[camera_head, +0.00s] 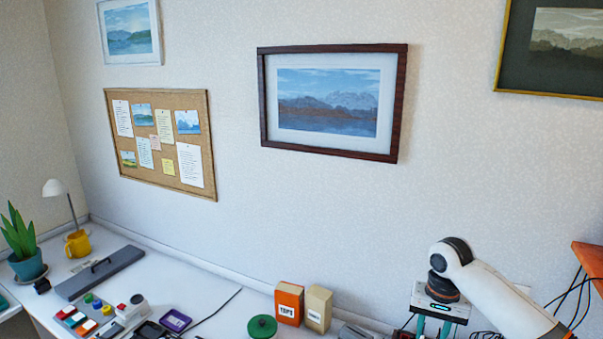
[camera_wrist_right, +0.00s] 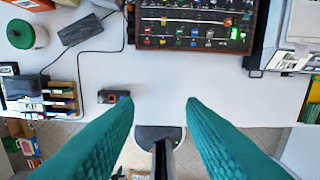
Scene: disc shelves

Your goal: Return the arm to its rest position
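My right arm (camera_head: 495,295) comes in from the lower right of the head view, white with dark joints. Its gripper (camera_head: 433,326) points down over the right part of the white desk, its teal fingers cut off by the bottom edge. In the right wrist view, my right gripper (camera_wrist_right: 160,103) has its two teal fingers wide apart with nothing between them. The desk top and floor show below it. My left arm and gripper are not in the head view.
An orange box (camera_head: 289,303), a tan box (camera_head: 318,308) and a green round lid (camera_head: 262,327) stand left of my right gripper. An orange shelf (camera_head: 590,262) with hanging cables is at the right. The wrist view shows a panel of coloured controls (camera_wrist_right: 195,42).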

